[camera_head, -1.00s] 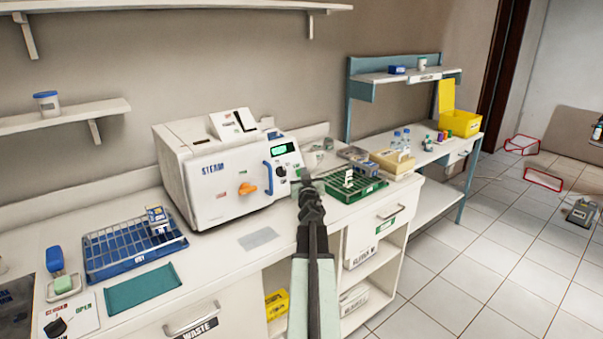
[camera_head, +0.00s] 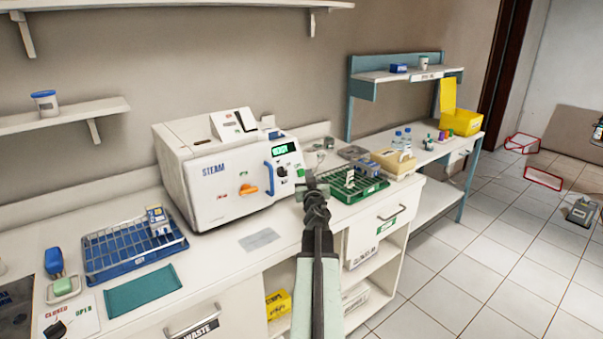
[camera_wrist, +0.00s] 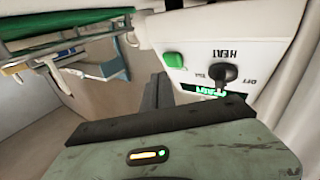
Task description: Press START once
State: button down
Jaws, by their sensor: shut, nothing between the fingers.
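The white STEAM machine (camera_head: 225,185) stands on the counter with a lit display (camera_head: 285,149) on its front panel. A green button (camera_head: 300,172) sits low at the panel's right. In the wrist view the green button (camera_wrist: 174,60) is beside a black HEAT knob (camera_wrist: 224,73), and the green-lit display (camera_wrist: 200,91) is partly hidden by my gripper. I cannot read a START label on the button. My gripper (camera_head: 309,178) is shut and empty, just right of and in front of the button. In the wrist view its fingers (camera_wrist: 158,92) appear apart from the button.
A green rack (camera_head: 345,190) stands close to the right of my gripper. The machine's blue handle (camera_head: 268,178) and orange knob (camera_head: 248,189) are to the left. A blue basket (camera_head: 125,250) is farther left. The counter front below the machine is mostly clear.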

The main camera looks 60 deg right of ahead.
jog(key=shift+s+a+r+p, duration=0.2)
jog(key=shift+s+r+p, duration=0.25)
jog(key=shift+s, duration=0.2)
jog(key=shift+s+a+r+p, duration=0.15)
jog(key=shift+s+r+p, duration=0.15)
jog(key=shift+s+r, duration=0.25)
jog(key=shift+f, duration=0.1)
